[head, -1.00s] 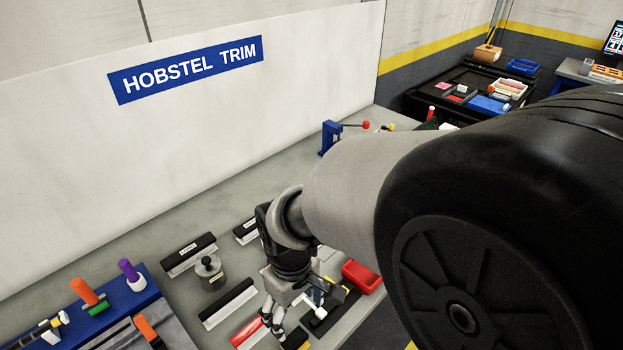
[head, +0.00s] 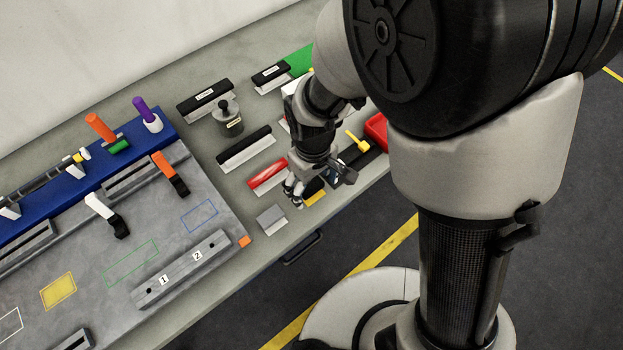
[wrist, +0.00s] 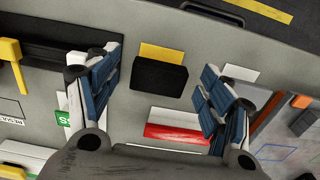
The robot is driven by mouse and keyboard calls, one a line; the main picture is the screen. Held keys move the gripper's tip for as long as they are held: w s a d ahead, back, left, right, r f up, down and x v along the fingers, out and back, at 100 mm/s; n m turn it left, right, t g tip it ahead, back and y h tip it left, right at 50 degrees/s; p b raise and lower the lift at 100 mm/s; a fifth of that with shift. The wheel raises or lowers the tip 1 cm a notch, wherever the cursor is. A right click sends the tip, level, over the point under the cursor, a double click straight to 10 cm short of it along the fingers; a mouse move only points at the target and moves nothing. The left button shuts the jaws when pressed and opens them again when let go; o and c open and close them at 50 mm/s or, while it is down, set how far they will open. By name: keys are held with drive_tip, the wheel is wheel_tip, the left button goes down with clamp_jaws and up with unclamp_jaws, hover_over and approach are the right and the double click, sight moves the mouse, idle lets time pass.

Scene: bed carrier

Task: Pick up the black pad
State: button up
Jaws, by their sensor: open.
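The black pad (wrist: 158,78) lies on the grey bench top in the wrist view, with a yellow piece along its far edge. In the head view the pad (head: 314,186) is partly hidden by my gripper, with yellow showing on its near side. My gripper (wrist: 161,88) is open and empty; its blue-padded fingers stand to the left and right of the pad in the wrist view, apart from it. In the head view my gripper (head: 319,186) points down over the pad. The height gap is hard to judge.
A red-topped block (wrist: 172,134) lies close to the pad, and a grey block (head: 271,219) lies near the bench edge. A black tray with a yellow-handled tool (head: 357,142) and a red bin (head: 377,130) are on the right. A fixture board (head: 215,230) fills the left.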

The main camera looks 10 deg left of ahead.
drive_tip(key=shift+c, duration=0.3)
drive_tip(key=c, duration=0.7)
drive_tip(key=shift+c, duration=0.2)
